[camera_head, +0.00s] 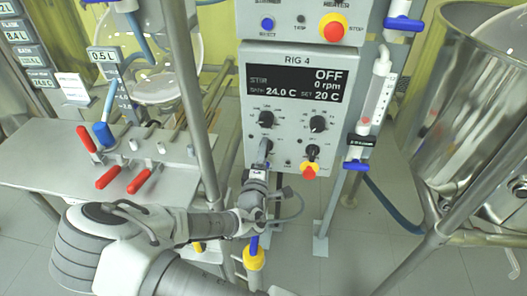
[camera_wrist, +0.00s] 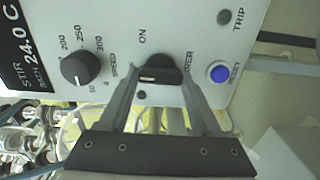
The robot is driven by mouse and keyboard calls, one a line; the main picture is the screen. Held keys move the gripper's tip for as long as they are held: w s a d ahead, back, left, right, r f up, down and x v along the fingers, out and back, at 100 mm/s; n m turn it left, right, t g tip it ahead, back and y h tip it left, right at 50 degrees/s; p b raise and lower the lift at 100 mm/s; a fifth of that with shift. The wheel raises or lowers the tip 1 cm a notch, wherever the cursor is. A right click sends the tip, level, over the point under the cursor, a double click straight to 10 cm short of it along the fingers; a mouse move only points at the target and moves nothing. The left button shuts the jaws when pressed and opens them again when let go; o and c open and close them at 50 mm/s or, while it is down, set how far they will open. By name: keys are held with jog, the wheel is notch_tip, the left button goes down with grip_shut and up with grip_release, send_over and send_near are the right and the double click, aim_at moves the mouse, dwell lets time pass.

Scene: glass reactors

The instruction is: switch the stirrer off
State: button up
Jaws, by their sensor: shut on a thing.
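The stirrer switch (camera_wrist: 160,66) is a black rotary knob, with ON and a partly covered STIRRER label beside it in the wrist view. My gripper (camera_wrist: 159,82) has a finger on each side of the knob and is shut on it. In the head view my gripper (camera_head: 264,149) reaches the lower left of the RIG 4 panel and hides most of that switch. The RIG 4 display (camera_head: 297,82) reads OFF and 0 rpm for the stirrer, with bath 24.0 C and set 20 C.
Close to the switch are the speed knob (camera_wrist: 80,67), a blue reset button (camera_wrist: 217,72) and a trip lamp (camera_wrist: 224,17). A red and yellow stop button (camera_head: 334,28) sits above the display. A steel post (camera_head: 190,90) stands left of the panel, a steel vessel (camera_head: 460,110) right.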

jog(key=shift+n, duration=0.3)
jog(key=o, duration=1.4)
jog(key=s+a, duration=0.1)
jog(key=s, duration=0.4)
jog(key=s+a+p, duration=0.1)
jog(key=s, duration=0.5)
jog(key=s+a+p, duration=0.1)
jog(key=s, duration=0.5)
jog(key=shift+s+a, duration=0.1)
jog(key=shift+a, duration=0.05)
